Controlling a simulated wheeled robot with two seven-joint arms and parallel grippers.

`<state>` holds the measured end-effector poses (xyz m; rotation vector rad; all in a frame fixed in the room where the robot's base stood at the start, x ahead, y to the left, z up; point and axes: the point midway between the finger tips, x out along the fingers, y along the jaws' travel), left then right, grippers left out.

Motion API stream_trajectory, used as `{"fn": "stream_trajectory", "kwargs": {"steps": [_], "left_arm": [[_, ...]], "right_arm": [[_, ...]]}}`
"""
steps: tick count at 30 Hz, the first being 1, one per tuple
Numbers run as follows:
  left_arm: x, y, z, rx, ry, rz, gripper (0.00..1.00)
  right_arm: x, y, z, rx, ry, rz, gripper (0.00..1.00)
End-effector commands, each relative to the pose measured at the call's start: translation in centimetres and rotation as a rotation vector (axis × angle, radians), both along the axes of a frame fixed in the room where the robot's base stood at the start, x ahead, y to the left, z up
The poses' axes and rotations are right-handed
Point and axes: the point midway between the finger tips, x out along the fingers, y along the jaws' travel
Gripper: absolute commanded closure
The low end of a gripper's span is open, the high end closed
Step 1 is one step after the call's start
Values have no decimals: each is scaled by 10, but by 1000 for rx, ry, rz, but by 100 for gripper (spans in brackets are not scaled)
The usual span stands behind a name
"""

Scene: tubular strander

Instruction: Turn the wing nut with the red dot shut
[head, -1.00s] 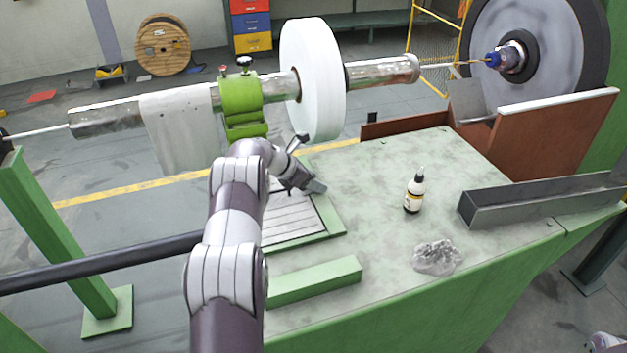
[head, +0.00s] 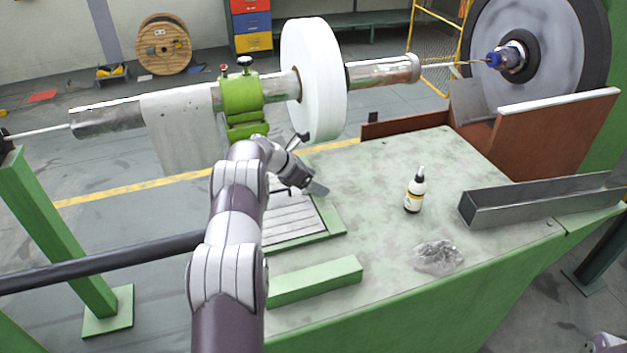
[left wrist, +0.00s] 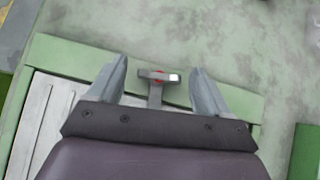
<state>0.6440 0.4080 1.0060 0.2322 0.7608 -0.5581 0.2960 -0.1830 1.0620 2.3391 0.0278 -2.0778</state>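The wing nut (left wrist: 150,75) is a small grey metal bar with a red dot at its middle, on a short stem, in the left wrist view. It lies crosswise between the two fingers of my left gripper (left wrist: 159,78), with a gap on each side. The fingers are apart and touch nothing that I can see. In the head view my left gripper (head: 312,183) is low over the near left part of the green bench, beside the slatted panel. I cannot make out the wing nut there.
A green clamp (head: 241,105) with knobs holds a metal shaft carrying a white disc (head: 318,80) above and behind my left arm. On the bench (head: 385,165) are a dropper bottle (head: 414,192), a crumpled clear bag (head: 437,257), a green block (head: 315,282) and a metal channel (head: 530,205).

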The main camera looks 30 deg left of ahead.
Motion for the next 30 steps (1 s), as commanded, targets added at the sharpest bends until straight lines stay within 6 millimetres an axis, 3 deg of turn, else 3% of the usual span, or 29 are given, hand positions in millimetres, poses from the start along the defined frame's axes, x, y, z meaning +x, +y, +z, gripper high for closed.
{"fn": "stream_trajectory", "kwargs": {"steps": [6,10,14,18,24,30], "left_arm": [[-4,3,3,0,1,1,21],[-18,12,21,1,-2,3,21],[-38,26,58,-1,2,3,21],[-58,39,81,-2,2,3,21],[-72,48,91,-1,1,1,21],[-75,50,89,0,0,0,21]], "right_arm": [[0,0,-2,0,0,0,27],[0,0,-6,0,0,0,27],[0,0,30,0,0,0,27],[0,0,60,0,-1,0,27],[0,0,78,0,0,0,27],[0,0,78,0,0,0,27]]}}
